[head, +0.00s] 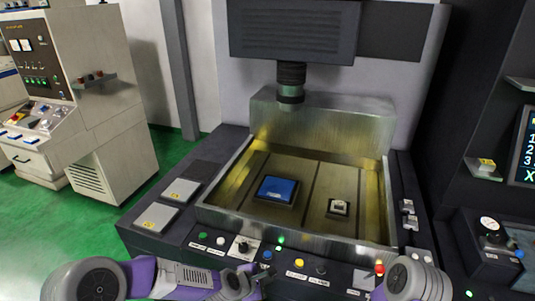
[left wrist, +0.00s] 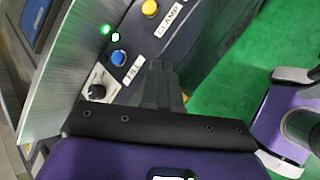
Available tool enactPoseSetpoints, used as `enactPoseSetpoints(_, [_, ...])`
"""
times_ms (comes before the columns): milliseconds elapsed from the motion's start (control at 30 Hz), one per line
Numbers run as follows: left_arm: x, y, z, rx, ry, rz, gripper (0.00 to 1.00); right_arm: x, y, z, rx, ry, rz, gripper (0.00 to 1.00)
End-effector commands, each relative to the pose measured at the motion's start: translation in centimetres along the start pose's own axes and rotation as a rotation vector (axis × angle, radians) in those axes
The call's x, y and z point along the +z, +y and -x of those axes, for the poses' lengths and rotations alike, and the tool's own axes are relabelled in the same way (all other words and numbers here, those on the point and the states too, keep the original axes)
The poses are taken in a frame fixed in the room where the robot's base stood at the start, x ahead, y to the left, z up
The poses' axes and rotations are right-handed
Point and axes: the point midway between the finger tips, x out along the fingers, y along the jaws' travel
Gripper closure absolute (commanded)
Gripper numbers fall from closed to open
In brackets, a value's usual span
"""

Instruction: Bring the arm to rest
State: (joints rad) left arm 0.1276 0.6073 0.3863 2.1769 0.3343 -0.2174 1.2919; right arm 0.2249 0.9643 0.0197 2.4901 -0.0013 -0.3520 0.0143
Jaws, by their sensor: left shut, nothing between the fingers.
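My left arm, purple and grey, crosses the bottom left of the head view. My left gripper (head: 264,273) is at the front of the machine's control panel (head: 338,268), low in the picture. In the left wrist view its dark fingers (left wrist: 158,70) are together with nothing between them. They are beside the FILL label and the blue button (left wrist: 118,58), over the panel's edge; whether they touch it I cannot tell. A grey part of my right arm shows at the bottom right of the head view, but its gripper is not in view.
A metal tank (head: 318,224) holds a blue block (head: 277,189) and a small fixture (head: 339,207), under a dark machine head (head: 291,82). The panel has a black knob (head: 242,247), a yellow button (head: 299,262) and a red one (head: 379,268).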

Motion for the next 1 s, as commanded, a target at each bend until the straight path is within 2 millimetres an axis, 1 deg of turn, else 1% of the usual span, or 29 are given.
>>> enactPoseSetpoints(100, [-2.4,-2.7,-1.2,-0.047,0.026,-0.102,1.00,0.0,0.2,-0.7,0.000,-0.001,0.000,0.57])
enactPoseSetpoints(267, [-5.7,-6.6,-2.6,-0.120,0.051,-0.274,1.00,-0.1,0.5,-1.4,0.000,0.000,0.000,0.57])
enactPoseSetpoints(367, [-7.9,-9.4,-3.3,-0.176,0.059,-0.394,1.00,-0.1,0.7,-2.0,0.000,0.001,0.000,0.57])
enactPoseSetpoints(400, [-8.8,-10.9,-3.5,-0.204,0.059,-0.449,1.00,-0.1,0.8,-2.2,0.000,0.000,0.000,0.57])
enactPoseSetpoints(467, [-10.3,-13.1,-3.9,-0.248,0.055,-0.536,1.00,-0.1,1.0,-2.6,0.000,-0.001,0.000,0.57])
enactPoseSetpoints(567, [-13.1,-17.6,-4.2,-0.338,0.031,-0.711,1.00,-0.1,1.3,-3.5,0.000,-0.001,0.000,0.57])
enactPoseSetpoints(600, [-14.3,-19.7,-4.3,-0.381,0.012,-0.791,1.00,-0.1,1.4,-3.9,0.000,-0.001,0.000,0.57])
enactPoseSetpoints(667, [-15.8,-22.8,-4.2,-0.440,-0.024,-0.910,1.00,-0.1,1.7,-4.4,0.000,-0.001,0.000,0.57])
enactPoseSetpoints(700, [-16.7,-24.6,-4.0,-0.475,-0.051,-0.982,1.00,-0.2,1.8,-4.8,0.000,-0.001,0.000,0.57])
enactPoseSetpoints(800, [-18.1,-28.0,-3.4,-0.536,-0.116,-1.126,1.00,-0.2,2.0,-5.3,0.000,-0.001,0.000,0.57])
enactPoseSetpoints(900, [-18.8,-29.9,-2.9,-0.569,-0.161,-1.211,1.00,-0.2,2.1,-5.5,0.000,-0.001,0.000,0.57])
enactPoseSetpoints(1000, [-19.1,-30.6,-2.6,-0.581,-0.180,-1.249,1.00,-0.2,2.1,-5.5,0.000,-0.001,0.000,0.57])
